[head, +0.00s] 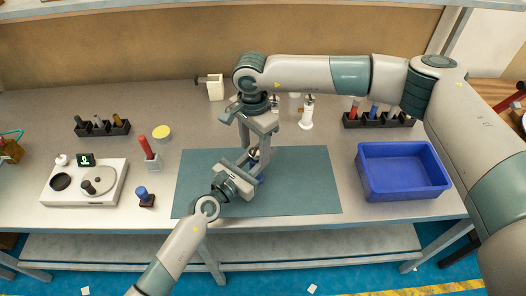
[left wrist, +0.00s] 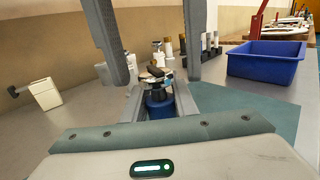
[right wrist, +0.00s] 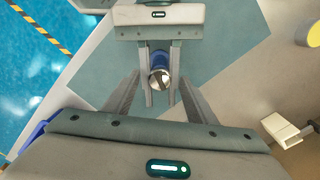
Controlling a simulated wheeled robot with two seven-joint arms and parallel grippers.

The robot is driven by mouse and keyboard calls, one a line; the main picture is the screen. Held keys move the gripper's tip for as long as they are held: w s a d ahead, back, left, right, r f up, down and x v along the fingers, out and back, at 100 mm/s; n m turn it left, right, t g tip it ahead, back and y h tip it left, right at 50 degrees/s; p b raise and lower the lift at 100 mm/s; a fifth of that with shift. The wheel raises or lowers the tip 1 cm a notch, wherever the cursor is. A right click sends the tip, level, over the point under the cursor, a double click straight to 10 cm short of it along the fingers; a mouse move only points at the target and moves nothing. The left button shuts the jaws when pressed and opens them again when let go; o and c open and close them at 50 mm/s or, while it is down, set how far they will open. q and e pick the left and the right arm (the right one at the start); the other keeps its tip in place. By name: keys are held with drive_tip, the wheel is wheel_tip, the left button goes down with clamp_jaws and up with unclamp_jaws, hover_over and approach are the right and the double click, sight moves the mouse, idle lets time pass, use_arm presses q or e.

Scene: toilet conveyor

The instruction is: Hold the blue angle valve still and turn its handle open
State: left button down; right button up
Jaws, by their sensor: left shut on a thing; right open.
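The blue angle valve (right wrist: 157,60) is clamped between the fingers of my left gripper (head: 250,169), above the green mat. Its silver round end faces up in the right wrist view. In the left wrist view its blue body (left wrist: 158,106) sits between my left fingers, with a dark piece on top that may be the handle. My right gripper (head: 252,146) is open above the valve, pointing down. Its fingers stand on either side of the valve's top, apart from it. In the head view the grippers hide most of the valve.
The green mat (head: 305,185) is mostly clear. A blue bin (head: 403,193) stands at its right. Black racks with bottles (head: 380,119) and white bottles (head: 307,112) are behind. A white device (head: 85,185), a red-handled tool (head: 147,148) and a blue-topped stamp (head: 145,198) are at left.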

drive_tip(key=shift+m, duration=0.5)
drive_tip(key=shift+m, duration=2.1)
